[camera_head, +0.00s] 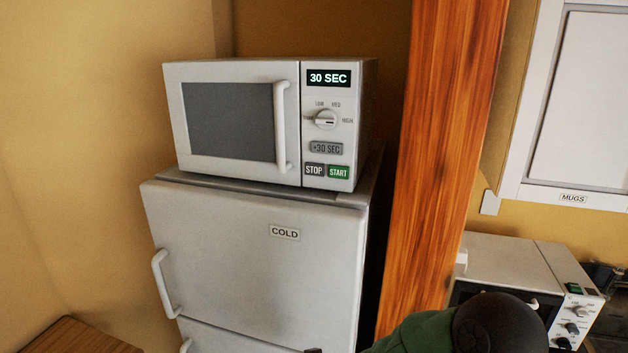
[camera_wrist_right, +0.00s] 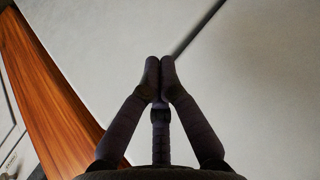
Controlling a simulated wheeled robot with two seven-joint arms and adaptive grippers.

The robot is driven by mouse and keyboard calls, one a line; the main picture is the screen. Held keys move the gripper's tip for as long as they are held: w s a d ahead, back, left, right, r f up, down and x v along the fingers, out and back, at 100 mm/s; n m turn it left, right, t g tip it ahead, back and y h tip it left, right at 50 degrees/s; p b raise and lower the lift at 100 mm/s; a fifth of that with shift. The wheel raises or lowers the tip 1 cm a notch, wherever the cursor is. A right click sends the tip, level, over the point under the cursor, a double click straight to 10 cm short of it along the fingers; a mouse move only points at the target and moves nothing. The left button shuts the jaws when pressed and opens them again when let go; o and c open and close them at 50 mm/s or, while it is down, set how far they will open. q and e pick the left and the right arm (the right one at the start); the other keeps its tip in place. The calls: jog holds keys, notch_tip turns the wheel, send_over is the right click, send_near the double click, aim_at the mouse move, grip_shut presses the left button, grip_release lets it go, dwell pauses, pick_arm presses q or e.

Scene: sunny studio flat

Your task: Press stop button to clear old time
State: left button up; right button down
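The white microwave (camera_head: 230,120) sits on top of the fridge, its door closed. Its display (camera_head: 329,78) reads 30 SEC. The dark grey STOP button (camera_head: 314,170) is at the lower left of the control panel, beside the green START button (camera_head: 339,172). The +30 SEC button (camera_head: 326,149) and a dial (camera_head: 326,119) are above them. In the right wrist view, my right gripper (camera_wrist_right: 160,64) has its fingertips together, with nothing seen between them, in front of a pale surface with a dark seam. In the head view, my right arm is low, well below the buttons. My left gripper is out of view.
The fridge (camera_head: 250,255), labelled COLD, stands under the microwave. A wooden post (camera_head: 440,150) rises just right of both. Farther right are a second appliance with knobs (camera_head: 500,265) and a wall cabinet labelled MUGS (camera_head: 585,100). Space before the microwave's panel is clear.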

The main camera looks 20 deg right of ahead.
aim_at(314, 170)
notch_tip(314, 170, up, 49)
jog(key=w+d+m+t+p, duration=0.1)
jog(key=t+p, duration=0.6)
jog(key=p, duration=0.9)
jog(key=w+m, duration=0.1)
jog(key=m, duration=0.1)
jog(key=shift+w+d+m+t, duration=0.3)
jog(key=shift+w+m, duration=0.1)
jog(key=shift+w+r, duration=0.1)
jog(key=w+d+b, duration=0.1)
jog(key=w+b, duration=0.1)
jog(key=w+d+b, duration=0.1)
jog(key=w+b, duration=0.1)
jog(key=w+d+b, duration=0.2)
jog(key=shift+f+b, duration=0.25)
jog(key=shift+b, duration=0.15)
jog(key=shift+w+d+r+b, duration=0.1)
jog(key=shift+w+d+b, duration=0.35)
jog(key=shift+b, duration=0.4)
jog(key=shift+w+r, duration=0.1)
jog(key=shift+w, duration=0.05)
